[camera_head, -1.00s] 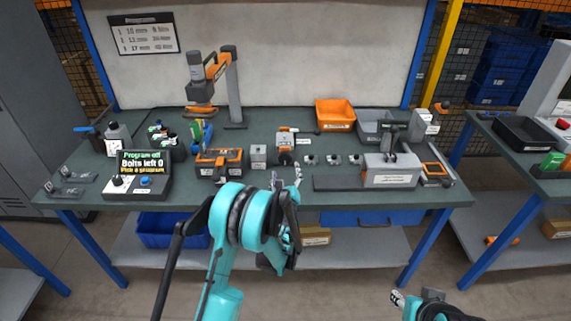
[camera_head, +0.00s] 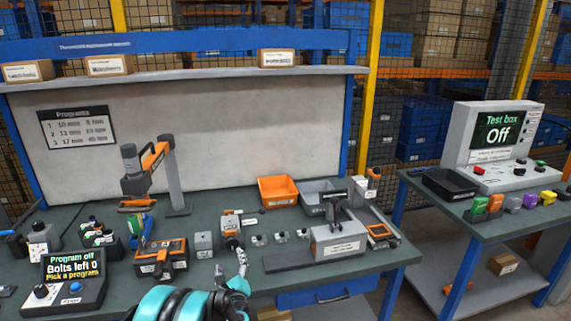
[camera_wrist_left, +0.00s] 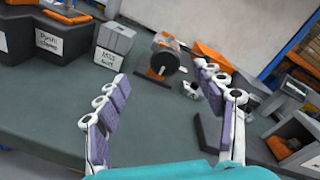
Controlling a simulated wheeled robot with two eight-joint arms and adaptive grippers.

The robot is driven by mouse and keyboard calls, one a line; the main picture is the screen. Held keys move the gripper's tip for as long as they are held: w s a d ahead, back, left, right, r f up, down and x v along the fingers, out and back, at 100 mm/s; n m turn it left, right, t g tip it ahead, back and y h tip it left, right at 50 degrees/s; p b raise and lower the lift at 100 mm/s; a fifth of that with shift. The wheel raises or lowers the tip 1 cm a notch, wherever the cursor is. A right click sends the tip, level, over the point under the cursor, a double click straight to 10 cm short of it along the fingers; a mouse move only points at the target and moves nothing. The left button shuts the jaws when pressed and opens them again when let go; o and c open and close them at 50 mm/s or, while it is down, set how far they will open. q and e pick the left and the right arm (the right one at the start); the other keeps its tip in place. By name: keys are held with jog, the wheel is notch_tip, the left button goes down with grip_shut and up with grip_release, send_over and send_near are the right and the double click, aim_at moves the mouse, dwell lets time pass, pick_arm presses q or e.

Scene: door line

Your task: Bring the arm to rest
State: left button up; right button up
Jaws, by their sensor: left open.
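My left arm comes up from the bottom of the head view in teal and black. Its gripper (camera_head: 238,258) is over the front part of the green bench top (camera_head: 215,275). In the left wrist view the gripper (camera_wrist_left: 170,115) shows two purple-padded fingers spread well apart with nothing between them. Beyond the fingers there is a grey block labelled M13 (camera_wrist_left: 113,45) and an orange-and-grey device with a black round part (camera_wrist_left: 164,62). The gripper looks clear of both. My right gripper is not in the head view.
A control box reading "Program off" (camera_head: 72,282) stands at the front left. An orange bin (camera_head: 278,192) and a grey bin (camera_head: 318,197) stand at the back. A grey press-like fixture (camera_head: 338,240) is at right. A second table holds a test box reading "Off" (camera_head: 497,135).

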pick_arm(q)
jog(key=s+a+r+n+g, duration=0.2)
jog(key=s+r+n+g, duration=0.15)
jog(key=s+n, duration=0.35)
jog(key=s+a+r+n+g, duration=0.2)
jog(key=s+r+n, duration=0.3)
jog(key=s+n, duration=0.2)
jog(key=s+d+f+n+g+h, duration=0.1)
jog(key=s+d+n, duration=0.1)
jog(key=s, duration=0.5)
jog(key=s+d+f+n+g+h, duration=0.1)
jog(key=s+d+n+g+h, duration=0.1)
jog(key=s+n, duration=0.3)
jog(key=s+d+f+n+g+h, duration=0.1)
jog(key=s+d+f+n+h, duration=0.1)
jog(key=s, duration=0.7)
jog(key=shift+s+d+n, duration=0.4)
jog(key=shift+d+n, duration=0.5)
jog(key=shift+d, duration=0.05)
